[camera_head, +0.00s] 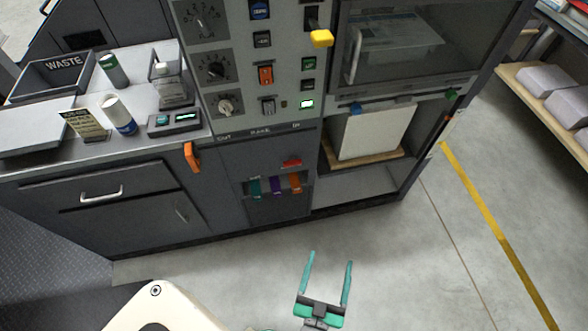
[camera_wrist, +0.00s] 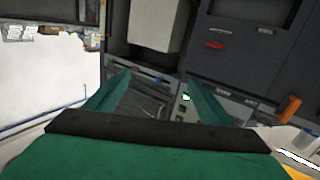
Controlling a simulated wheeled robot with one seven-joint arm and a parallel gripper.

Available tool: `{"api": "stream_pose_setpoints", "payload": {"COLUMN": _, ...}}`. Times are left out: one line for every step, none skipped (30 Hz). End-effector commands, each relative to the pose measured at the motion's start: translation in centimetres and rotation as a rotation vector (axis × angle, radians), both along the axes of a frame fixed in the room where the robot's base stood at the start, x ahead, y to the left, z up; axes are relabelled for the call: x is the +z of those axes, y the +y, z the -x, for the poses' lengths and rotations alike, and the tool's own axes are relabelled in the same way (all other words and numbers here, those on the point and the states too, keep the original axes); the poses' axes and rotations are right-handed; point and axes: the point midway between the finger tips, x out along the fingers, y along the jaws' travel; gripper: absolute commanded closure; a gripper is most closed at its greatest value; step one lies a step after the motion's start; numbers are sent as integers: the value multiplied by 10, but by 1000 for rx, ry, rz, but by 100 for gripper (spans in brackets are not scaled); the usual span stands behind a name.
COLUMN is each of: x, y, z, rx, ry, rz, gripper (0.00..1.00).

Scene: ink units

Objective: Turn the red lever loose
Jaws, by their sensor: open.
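The red lever (camera_head: 291,163) is a small red piece on the dark lower front of the machine in the head view, above a row of green, purple and orange tabs. It also shows in the wrist view as a small red bar (camera_wrist: 214,45) on a dark panel. My gripper (camera_head: 330,262), with two teal fingers, is open and empty over the floor in front of the machine, apart from the lever. Its fingers also show in the wrist view (camera_wrist: 156,80), with nothing between them. How the lever is fastened is too small to tell.
An orange handle (camera_head: 191,156) sticks out left of the lever. Above are a panel with knobs (camera_head: 215,70) and a yellow-tipped switch (camera_head: 322,38). An open bay with a pale board (camera_head: 375,132) is at the right. The floor (camera_head: 410,260) before the machine is clear.

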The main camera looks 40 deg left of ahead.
Motion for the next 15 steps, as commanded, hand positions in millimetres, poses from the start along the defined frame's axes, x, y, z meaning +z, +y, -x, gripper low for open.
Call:
{"api": "stream_pose_setpoints", "payload": {"x": -8, "y": 14, "z": -19, "rx": 45, "ry": -19, "rz": -4, "gripper": 25}}
{"api": "stream_pose_setpoints", "payload": {"x": -12, "y": 22, "z": -28, "rx": 69, "ry": -24, "rz": -5, "gripper": 25}}
{"api": "stream_pose_setpoints", "payload": {"x": -18, "y": 33, "z": -40, "rx": 103, "ry": -32, "rz": -7, "gripper": 25}}
{"api": "stream_pose_setpoints", "payload": {"x": -22, "y": 41, "z": -49, "rx": 127, "ry": -38, "rz": -10, "gripper": 25}}
{"api": "stream_pose_setpoints", "payload": {"x": -27, "y": 50, "z": -58, "rx": 151, "ry": -41, "rz": -12, "gripper": 25}}
{"api": "stream_pose_setpoints", "payload": {"x": -32, "y": 62, "z": -69, "rx": 186, "ry": -45, "rz": -16, "gripper": 25}}
{"api": "stream_pose_setpoints", "payload": {"x": -36, "y": 72, "z": -78, "rx": 210, "ry": -47, "rz": -20, "gripper": 25}}
{"api": "stream_pose_setpoints", "payload": {"x": -39, "y": 82, "z": -87, "rx": 235, "ry": -48, "rz": -23, "gripper": 25}}
{"api": "stream_pose_setpoints", "payload": {"x": -43, "y": 95, "z": -98, "rx": 268, "ry": -49, "rz": -27, "gripper": 25}}
{"api": "stream_pose_setpoints", "payload": {"x": -47, "y": 106, "z": -106, "rx": 293, "ry": -47, "rz": -29, "gripper": 25}}
{"api": "stream_pose_setpoints", "payload": {"x": -50, "y": 117, "z": -114, "rx": 317, "ry": -44, "rz": -32, "gripper": 25}}
{"api": "stream_pose_setpoints", "payload": {"x": -53, "y": 133, "z": -124, "rx": 350, "ry": -43, "rz": -35, "gripper": 25}}
{"api": "stream_pose_setpoints", "payload": {"x": -55, "y": 144, "z": -130, "rx": 372, "ry": -39, "rz": -38, "gripper": 25}}
{"api": "stream_pose_setpoints", "payload": {"x": -57, "y": 154, "z": -136, "rx": 393, "ry": -35, "rz": -40, "gripper": 25}}
{"api": "stream_pose_setpoints", "payload": {"x": -60, "y": 167, "z": -143, "rx": 419, "ry": -30, "rz": -43, "gripper": 25}}
